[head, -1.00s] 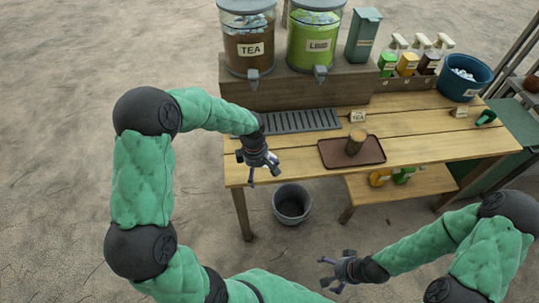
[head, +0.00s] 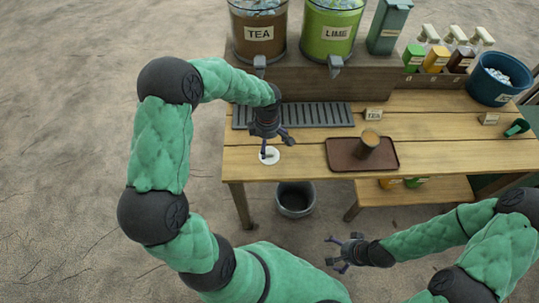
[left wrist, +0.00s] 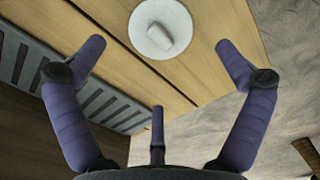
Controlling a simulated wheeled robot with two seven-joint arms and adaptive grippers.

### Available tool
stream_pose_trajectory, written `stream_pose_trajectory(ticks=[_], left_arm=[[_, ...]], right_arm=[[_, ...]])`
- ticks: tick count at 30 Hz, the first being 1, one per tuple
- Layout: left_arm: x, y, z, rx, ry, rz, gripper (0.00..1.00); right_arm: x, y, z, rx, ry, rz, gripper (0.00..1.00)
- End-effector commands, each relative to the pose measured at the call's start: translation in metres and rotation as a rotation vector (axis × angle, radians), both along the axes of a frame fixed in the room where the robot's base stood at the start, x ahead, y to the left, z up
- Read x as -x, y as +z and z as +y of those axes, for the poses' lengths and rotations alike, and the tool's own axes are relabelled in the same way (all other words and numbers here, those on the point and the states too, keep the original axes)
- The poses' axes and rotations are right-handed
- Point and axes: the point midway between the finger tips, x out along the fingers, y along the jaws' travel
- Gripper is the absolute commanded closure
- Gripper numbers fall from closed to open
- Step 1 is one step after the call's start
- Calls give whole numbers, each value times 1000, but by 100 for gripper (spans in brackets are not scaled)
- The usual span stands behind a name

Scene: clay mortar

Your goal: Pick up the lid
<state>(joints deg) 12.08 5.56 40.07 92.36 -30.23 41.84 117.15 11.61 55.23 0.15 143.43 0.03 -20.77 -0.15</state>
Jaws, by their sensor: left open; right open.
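The lid (head: 269,156) is a small pale disc lying flat on the wooden table (head: 310,162), near its front left edge. In the left wrist view the lid (left wrist: 143,44) has a raised knob and lies beyond the spread fingers, near the top middle. My left gripper (head: 275,144) is open and empty just above the lid, with its fingers pointing down. I cannot tell whether a fingertip touches it. My right gripper (head: 335,254) is open and empty, low in front of the table and away from the lid.
A brown tray (head: 385,166) holding a brown cup (head: 369,143) sits right of the lid. A grey drip grate (head: 320,115) lies behind, under the tea dispenser (head: 258,32) and lime dispenser (head: 331,32). A bucket (head: 295,199) stands below the front edge.

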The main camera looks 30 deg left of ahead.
Motion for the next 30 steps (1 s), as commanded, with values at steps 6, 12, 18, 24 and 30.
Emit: stream_pose_trajectory(ticks=[6,12,18,24,30], left_arm=[[2,-17,-1,0,1,0,0],[4,-46,-3,1,0,2,0],[3,-53,-3,0,1,-2,0],[3,-52,-3,0,1,-2,16],[3,-52,-3,0,0,-2,33]], right_arm=[[0,-8,0,0,0,0,0],[0,-20,0,0,0,0,0],[0,-21,0,0,0,0,0],[0,-21,0,0,0,-1,0],[0,-21,0,0,0,-1,0]])
